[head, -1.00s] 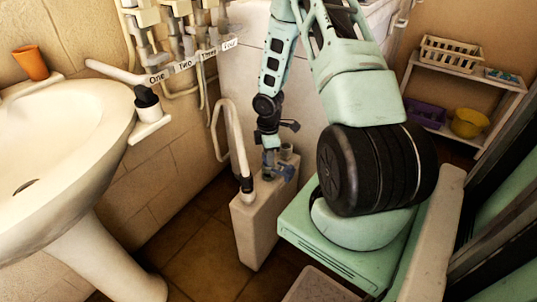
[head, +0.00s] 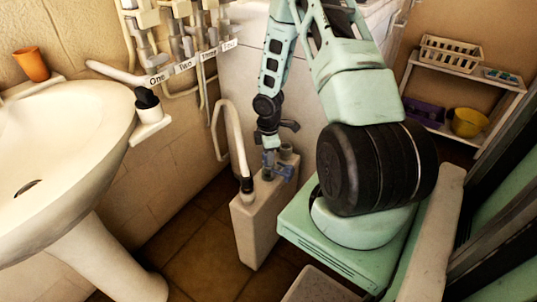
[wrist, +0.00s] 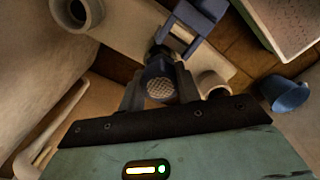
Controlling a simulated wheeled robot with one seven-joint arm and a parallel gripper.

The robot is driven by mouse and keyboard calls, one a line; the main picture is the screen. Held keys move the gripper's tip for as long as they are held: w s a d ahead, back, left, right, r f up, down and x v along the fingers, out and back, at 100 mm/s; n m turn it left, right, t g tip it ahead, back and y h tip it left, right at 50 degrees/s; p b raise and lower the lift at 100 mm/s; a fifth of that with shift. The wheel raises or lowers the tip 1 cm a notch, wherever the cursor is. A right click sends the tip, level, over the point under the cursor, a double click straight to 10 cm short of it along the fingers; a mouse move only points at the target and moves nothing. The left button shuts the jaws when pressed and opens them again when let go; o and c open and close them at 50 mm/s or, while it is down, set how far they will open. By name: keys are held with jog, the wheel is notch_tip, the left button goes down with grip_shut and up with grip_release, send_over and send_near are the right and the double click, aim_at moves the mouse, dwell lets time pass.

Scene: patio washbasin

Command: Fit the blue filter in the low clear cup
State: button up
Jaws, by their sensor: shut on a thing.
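My gripper (head: 270,172) points down over the top of a pale upright box (head: 258,222), beside its short grey spout. In the wrist view its two fingers (wrist: 160,88) are closed around a dark blue piece with a pale mesh face (wrist: 160,87), which looks like the blue filter. A blue open frame (wrist: 188,28) shows just beyond it; I cannot tell whether the two are joined. I cannot make out the low clear cup for certain.
A round grey-beige socket (wrist: 76,12) and a shorter one (wrist: 212,83) stand near the fingers. A blue vessel (wrist: 288,94) is at right. A white hose (head: 235,135) arches beside the box. The washbasin (head: 75,150) is at left, the shelf (head: 468,90) at right.

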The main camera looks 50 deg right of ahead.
jog(key=shift+f, duration=0.55)
dwell(0.6)
jog(key=o, duration=0.7)
jog(key=shift+r, duration=0.1)
notch_tip(320, 180, up, 11)
jog(key=p, duration=1)
jog(key=shift+p, duration=0.4)
